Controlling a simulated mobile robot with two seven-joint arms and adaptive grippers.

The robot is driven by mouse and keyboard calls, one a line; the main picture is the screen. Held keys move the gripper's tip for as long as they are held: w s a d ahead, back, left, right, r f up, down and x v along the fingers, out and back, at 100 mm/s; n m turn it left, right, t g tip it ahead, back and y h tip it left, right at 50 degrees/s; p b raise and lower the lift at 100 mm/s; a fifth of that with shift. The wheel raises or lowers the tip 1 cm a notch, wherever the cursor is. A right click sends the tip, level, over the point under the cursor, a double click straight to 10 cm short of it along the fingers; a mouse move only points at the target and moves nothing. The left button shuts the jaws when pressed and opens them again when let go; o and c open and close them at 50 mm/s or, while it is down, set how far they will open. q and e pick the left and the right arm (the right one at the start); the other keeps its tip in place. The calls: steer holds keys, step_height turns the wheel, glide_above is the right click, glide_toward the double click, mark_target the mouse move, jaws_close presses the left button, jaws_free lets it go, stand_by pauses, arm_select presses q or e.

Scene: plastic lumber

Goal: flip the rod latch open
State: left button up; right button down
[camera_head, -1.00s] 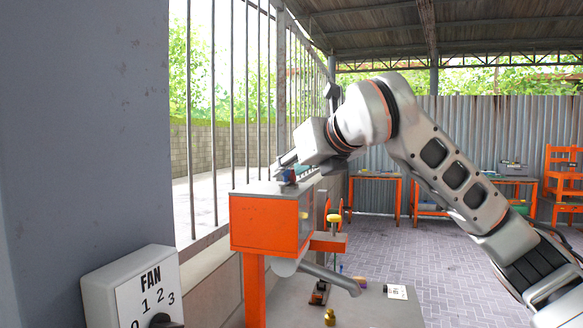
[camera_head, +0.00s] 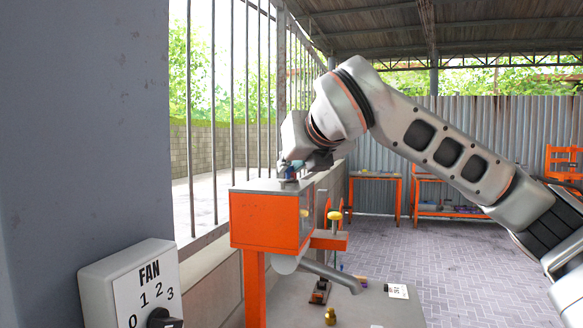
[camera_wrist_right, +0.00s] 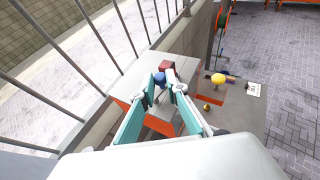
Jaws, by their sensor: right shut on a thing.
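The rod latch sits on top of an orange box with a grey top (camera_head: 265,187). In the right wrist view it shows as a blue knob (camera_wrist_right: 159,78) and a dark red block (camera_wrist_right: 167,66) at the far edge of the box's pale top. My right gripper (camera_head: 291,172) points down onto the latch, and its teal-padded fingers (camera_wrist_right: 163,90) reach to the blue knob. The jaws are shut on the latch's lever, which the fingertips partly hide. The exact angle of the lever cannot be told. My left gripper is out of view.
A fan switch box (camera_head: 135,285) stands at the lower left by the grey wall. Vertical bars (camera_head: 231,110) rise behind the box. A yellow knob (camera_head: 334,215) is on an orange bracket beside it. A grey table (camera_head: 375,312) holds small items below. Paved floor is open at right.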

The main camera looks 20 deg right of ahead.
steer(key=shift+s+a+m+h+b, duration=0.1)
steer(key=shift+m+h+b, duration=0.2)
steer(key=shift+m+h, duration=0.45)
steer(key=m+h, duration=0.2)
steer(key=shift+s+a+r+g+h, duration=0.15)
steer(key=shift+g+h, duration=0.15)
steer(key=shift+h, duration=0.05)
steer(key=m+h, duration=0.1)
steer(key=m+g+h, duration=0.1)
steer(key=shift+s+a+r+m+h, duration=0.1)
steer(key=shift+s+a+m+h, duration=0.1)
steer(key=shift+m+h, duration=0.1)
steer(key=shift+m+g+h+p, duration=0.45)
steer(key=shift+m+g+h, duration=0.05)
steer(key=shift+m+h, duration=0.1)
steer(key=shift+a+m+g+h, duration=0.1)
steer(key=shift+m+g+h, duration=0.3)
steer(key=shift+m+h, duration=0.15)
steer(key=shift+f, duration=0.2)
steer(key=c, duration=2)
jaws_free()
